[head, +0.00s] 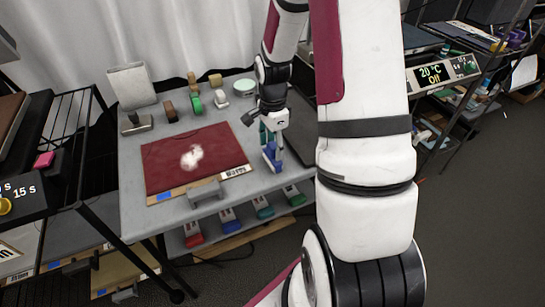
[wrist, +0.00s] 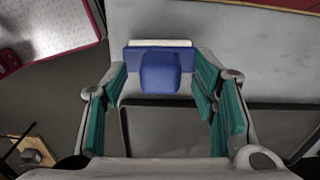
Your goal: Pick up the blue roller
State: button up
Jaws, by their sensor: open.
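The blue roller (head: 270,158) stands on the grey table near its right side, right of the red mat. In the wrist view the blue roller (wrist: 160,72) has a blue body with a pale strip along its far edge. My gripper (head: 268,134) is just over it in the head view and partly hides it. In the wrist view my gripper (wrist: 165,98) is open, with teal finger pads on either side of the roller. A gap shows beside the roller, so it is not gripped.
The red mat (head: 165,165) with a white patch lies left of the roller. Several small blocks and rollers stand at the back of the table (head: 130,210). A dark flat panel (head: 303,120) lies on its right. Several coloured tools sit on the shelf below.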

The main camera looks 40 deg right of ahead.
jog(key=shift+f, duration=0.6)
grip_shut()
jog(key=shift+r, duration=0.1)
